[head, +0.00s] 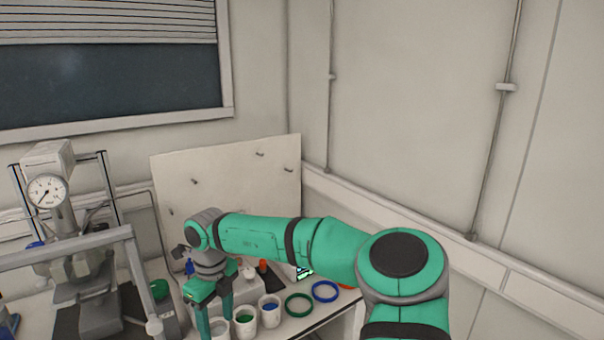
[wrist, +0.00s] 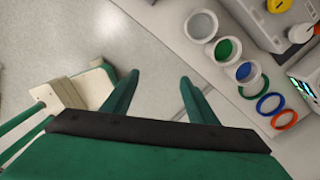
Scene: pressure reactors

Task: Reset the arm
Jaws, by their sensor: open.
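My gripper (head: 214,315) is at the end of my green arm, in the lower left of the head view, in front of the bench. In the wrist view my gripper (wrist: 158,95) shows two green fingers spread apart with nothing between them. Floor and the bench edge lie beyond the fingers. In the head view the arm reaches left from the lower right, bent at the elbow, with the wrist turned down.
White cups with grey, green (head: 245,321) and blue (head: 269,311) contents stand on the bench. Green (head: 299,305) and blue (head: 325,291) rings lie beside them. A reactor with a gauge (head: 47,192) and a grey frame stands left. A pegged white board (head: 240,180) stands behind.

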